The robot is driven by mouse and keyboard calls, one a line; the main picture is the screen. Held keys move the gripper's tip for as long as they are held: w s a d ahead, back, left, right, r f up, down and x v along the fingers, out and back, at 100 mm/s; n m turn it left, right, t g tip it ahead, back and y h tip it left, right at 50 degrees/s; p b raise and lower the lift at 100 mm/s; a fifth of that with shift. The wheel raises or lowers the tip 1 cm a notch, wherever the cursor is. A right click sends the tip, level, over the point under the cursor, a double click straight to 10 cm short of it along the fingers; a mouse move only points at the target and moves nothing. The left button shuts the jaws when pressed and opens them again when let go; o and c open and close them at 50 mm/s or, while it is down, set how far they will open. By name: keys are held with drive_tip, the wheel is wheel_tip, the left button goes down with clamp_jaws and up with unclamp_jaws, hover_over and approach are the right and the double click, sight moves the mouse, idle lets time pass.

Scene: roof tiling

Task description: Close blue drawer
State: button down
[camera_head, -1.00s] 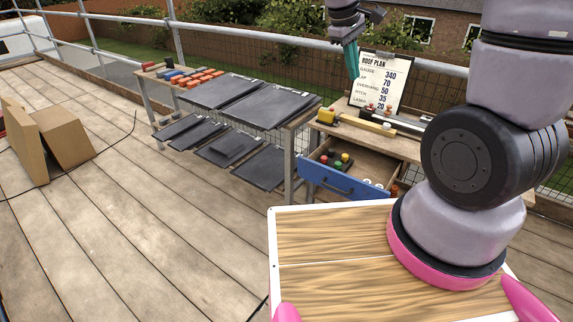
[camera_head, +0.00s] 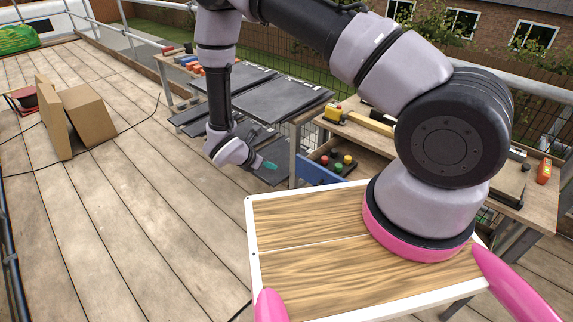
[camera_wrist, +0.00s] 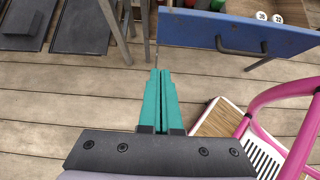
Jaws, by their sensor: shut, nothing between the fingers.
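The blue drawer (camera_head: 318,173) stands open under the workbench, its inside showing behind the blue front. Part of it is hidden behind my arm and the wooden-topped tray. In the wrist view the blue drawer front (camera_wrist: 200,32) crosses the upper right, with a dark bar handle (camera_wrist: 245,50). My gripper (camera_head: 271,165) is low, just left of the drawer front in the head view. In the wrist view its teal fingers (camera_wrist: 160,72) are together and empty, below the front's left end and apart from it.
Coloured round items (camera_head: 337,162) lie in the drawer. Dark slate tiles (camera_head: 272,100) lie on the rack left of the bench, close to my arm. A bench leg (camera_wrist: 114,30) stands left of the drawer front. The plank floor (camera_head: 130,215) is open to the left.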

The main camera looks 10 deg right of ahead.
sight(297, 168)
drive_tip(key=shift+w+d+r+x, duration=0.25)
drive_tip(key=shift+r+x, duration=0.1)
drive_tip(key=shift+x, duration=1.8)
drive_tip(key=shift+w+d+r+x, duration=0.15)
drive_tip(key=shift+d+r+x, duration=0.15)
drive_tip(key=shift+x, duration=1.85)
drive_tip(key=shift+w+d+r+x, duration=0.25)
drive_tip(key=shift+r+x, duration=0.1)
drive_tip(key=shift+x, duration=1.8)
drive_tip(key=w+d, duration=1.2)
drive_tip(key=d, duration=0.5)
drive_tip(key=shift+w+d, duration=0.2)
drive_tip(key=shift+w, duration=0.05)
